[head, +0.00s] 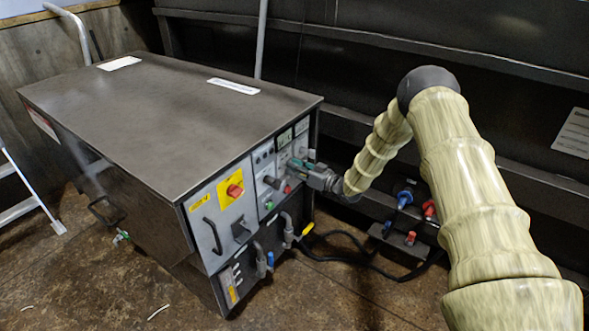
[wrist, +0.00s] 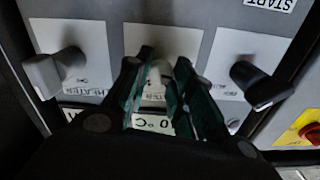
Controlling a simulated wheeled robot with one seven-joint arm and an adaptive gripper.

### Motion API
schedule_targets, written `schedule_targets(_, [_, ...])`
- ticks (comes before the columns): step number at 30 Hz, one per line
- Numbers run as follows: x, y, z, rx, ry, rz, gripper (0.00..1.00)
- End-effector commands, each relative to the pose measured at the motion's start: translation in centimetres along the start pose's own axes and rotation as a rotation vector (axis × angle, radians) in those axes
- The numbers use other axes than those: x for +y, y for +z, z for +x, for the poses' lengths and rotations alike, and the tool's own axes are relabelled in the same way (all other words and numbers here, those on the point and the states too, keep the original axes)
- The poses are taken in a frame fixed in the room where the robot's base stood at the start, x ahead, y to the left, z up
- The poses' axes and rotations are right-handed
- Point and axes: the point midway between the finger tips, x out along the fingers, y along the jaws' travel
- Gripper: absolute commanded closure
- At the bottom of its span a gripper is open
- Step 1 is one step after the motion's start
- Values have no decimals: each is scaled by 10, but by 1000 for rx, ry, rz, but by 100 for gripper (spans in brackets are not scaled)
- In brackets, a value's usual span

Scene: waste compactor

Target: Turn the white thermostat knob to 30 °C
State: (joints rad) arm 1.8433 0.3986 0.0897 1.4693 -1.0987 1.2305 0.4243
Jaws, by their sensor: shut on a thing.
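The white thermostat knob (wrist: 155,76) shows in the wrist view, between the two teal fingers of my gripper (wrist: 160,84). The fingers are shut on it from both sides. A label ending in "0 °C" (wrist: 152,123) shows partly between the fingers; the rest of the scale is hidden, so I cannot read the setting. In the head view my gripper (head: 298,165) reaches the front panel of the dark metal cabinet near its right end, and it hides the knob there.
In the wrist view a grey knob (wrist: 52,72) sits left and a black knob (wrist: 262,86) right. The head view shows a red switch on yellow (head: 235,190), a panel handle (head: 213,236), hoses and cables below, and plugs (head: 405,199) at the wall.

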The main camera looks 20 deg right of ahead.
Motion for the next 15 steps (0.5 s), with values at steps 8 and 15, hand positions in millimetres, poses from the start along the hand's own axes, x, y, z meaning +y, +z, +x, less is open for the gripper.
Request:
schedule_targets(8, [3,0,-1,1,3,256,100])
schedule_targets(15, [3,-1,-1,3,3,479,100])
